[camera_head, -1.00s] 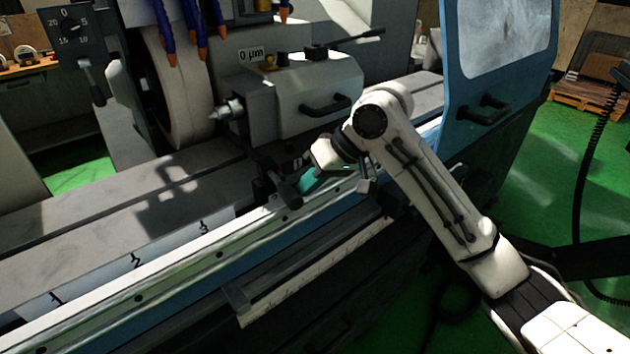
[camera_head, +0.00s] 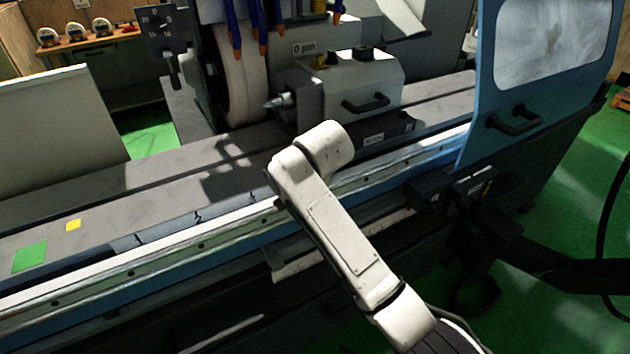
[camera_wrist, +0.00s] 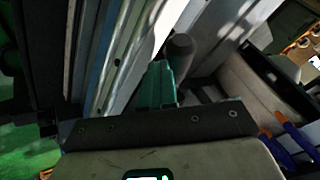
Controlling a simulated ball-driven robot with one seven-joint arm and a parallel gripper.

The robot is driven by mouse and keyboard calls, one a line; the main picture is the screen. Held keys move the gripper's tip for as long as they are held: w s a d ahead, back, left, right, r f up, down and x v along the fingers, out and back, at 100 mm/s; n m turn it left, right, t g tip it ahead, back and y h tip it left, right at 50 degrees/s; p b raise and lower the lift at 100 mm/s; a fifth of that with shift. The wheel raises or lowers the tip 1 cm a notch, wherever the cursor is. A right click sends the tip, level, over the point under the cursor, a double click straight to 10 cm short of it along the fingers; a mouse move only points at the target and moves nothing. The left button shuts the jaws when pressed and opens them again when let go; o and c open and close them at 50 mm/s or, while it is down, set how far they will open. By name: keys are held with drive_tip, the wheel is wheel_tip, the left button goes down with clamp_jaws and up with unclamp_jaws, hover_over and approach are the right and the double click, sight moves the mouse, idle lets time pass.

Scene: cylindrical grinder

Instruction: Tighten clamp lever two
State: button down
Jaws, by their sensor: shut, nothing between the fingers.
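A dark, round-ended lever handle (camera_wrist: 181,47) shows in the wrist view, just beyond my gripper (camera_wrist: 160,68) and a little to its right. I take it for a clamp lever, but I cannot tell its number. The teal fingers are shut with nothing between them. They look close to the handle or touching it; I cannot tell which. In the head view my arm hides both the gripper and the handle.
The grinder's tailstock block with a black handle (camera_head: 366,104) stands on the grey table (camera_head: 120,178). A blue door (camera_head: 480,110) rises at the right. Blue coolant hoses (camera_head: 234,28) hang by the grinding wheel (camera_head: 245,85). Green floor lies at the right.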

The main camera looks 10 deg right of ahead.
drive_tip(key=a+m, duration=0.1)
drive_tip(key=w+a+m+h, duration=0.1)
drive_tip(key=a+b, duration=0.1)
drive_tip(key=shift+w+f+m+h, duration=0.15)
drive_tip(key=shift+w+m+h, duration=0.1)
drive_tip(key=shift+m+h, duration=0.15)
drive_tip(key=shift+w+a+m+h+b, duration=0.9)
drive_tip(key=shift+w+a+m+b, duration=0.5)
drive_tip(key=shift+b, duration=0.25)
drive_tip(key=shift+r, duration=0.2)
